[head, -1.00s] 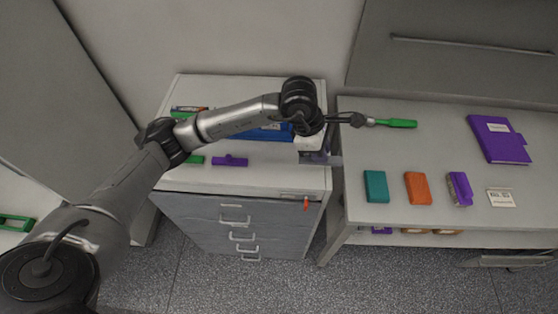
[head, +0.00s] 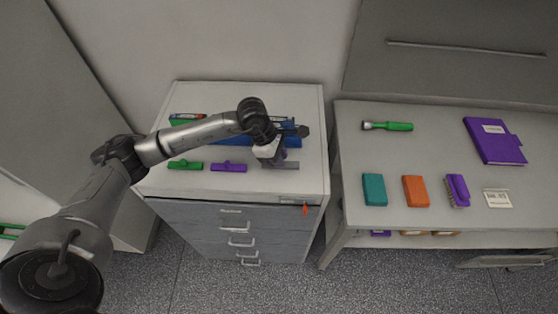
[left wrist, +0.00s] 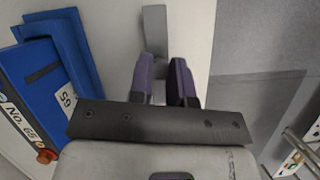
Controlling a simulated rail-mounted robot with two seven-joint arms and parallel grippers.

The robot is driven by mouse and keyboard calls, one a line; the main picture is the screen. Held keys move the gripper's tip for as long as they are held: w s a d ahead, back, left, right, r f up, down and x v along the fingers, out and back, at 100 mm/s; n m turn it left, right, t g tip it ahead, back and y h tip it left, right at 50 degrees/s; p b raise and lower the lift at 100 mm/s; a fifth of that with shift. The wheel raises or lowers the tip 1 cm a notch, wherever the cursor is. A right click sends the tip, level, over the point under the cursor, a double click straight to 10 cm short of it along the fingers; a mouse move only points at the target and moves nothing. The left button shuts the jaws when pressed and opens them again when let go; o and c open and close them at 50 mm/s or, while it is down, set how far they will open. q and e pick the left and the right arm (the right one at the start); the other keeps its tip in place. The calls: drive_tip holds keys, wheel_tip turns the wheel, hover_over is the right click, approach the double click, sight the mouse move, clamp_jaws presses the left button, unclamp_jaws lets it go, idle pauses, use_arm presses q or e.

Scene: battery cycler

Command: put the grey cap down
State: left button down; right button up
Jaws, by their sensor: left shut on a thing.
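My left gripper (head: 273,163) is over the front right part of the white cabinet top (head: 310,180). It is shut on the grey cap (head: 287,165), a small grey bar. In the left wrist view, the two purple-grey fingers (left wrist: 165,82) close around the near end of the grey cap (left wrist: 154,28), which sticks out beyond them. The cap is low over the cabinet top; I cannot tell whether it touches it. A green cap (head: 185,164) and a purple cap (head: 229,167) lie in a row to its left. My right gripper is not in view.
A blue device (head: 290,141) stands behind the gripper and shows at left in the wrist view (left wrist: 65,45). The bench (head: 440,150) to the right holds a green flashlight (head: 398,126), coloured blocks and a purple binder (head: 495,140). An orange-red tag (head: 305,209) hangs at the cabinet front.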

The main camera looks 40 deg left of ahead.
use_arm(q)
wheel_tip(320, 180, down, 2)
drive_tip(key=shift+f, duration=0.15)
drive_tip(key=shift+f, duration=0.15)
drive_tip(key=c, duration=1.1)
unclamp_jaws()
drive_tip(key=shift+o, duration=0.2)
